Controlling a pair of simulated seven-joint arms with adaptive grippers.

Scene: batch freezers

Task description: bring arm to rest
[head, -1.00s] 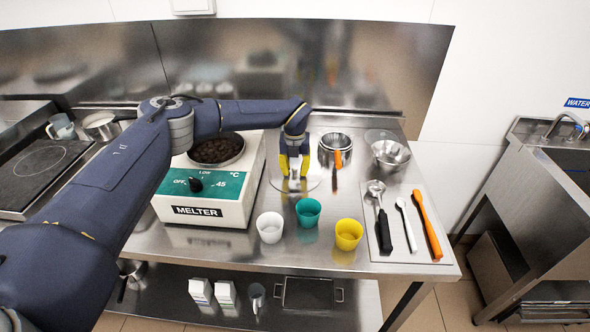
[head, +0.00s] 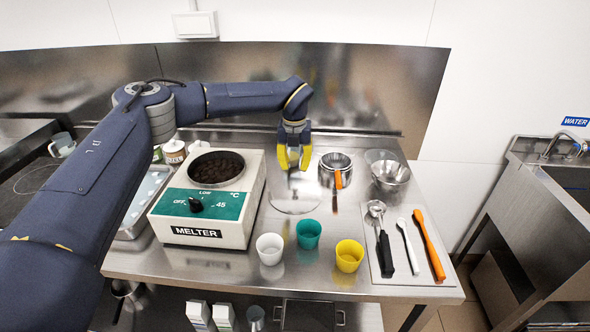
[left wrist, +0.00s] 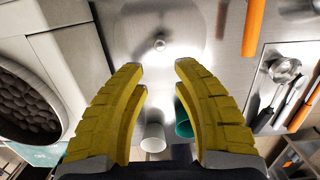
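My left gripper (head: 293,168) hangs fingers-down above the counter, to the right of the melter (head: 228,228). Its yellow fingers are apart with nothing between them, as the left wrist view (left wrist: 160,88) shows. Below it a clear round lid (head: 292,206) with a small knob lies flat on the steel counter. The lid's knob also shows in the left wrist view (left wrist: 160,44), ahead of the fingertips and apart from them. The melter is uncovered and holds dark round pieces. My right gripper is in neither view.
White (head: 270,250), green (head: 308,234) and yellow (head: 349,256) cups stand at the counter's front. A metal pot with an orange-handled tool (head: 337,178) and bowls (head: 388,172) stand right of the gripper. A board (head: 375,263) holds utensils.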

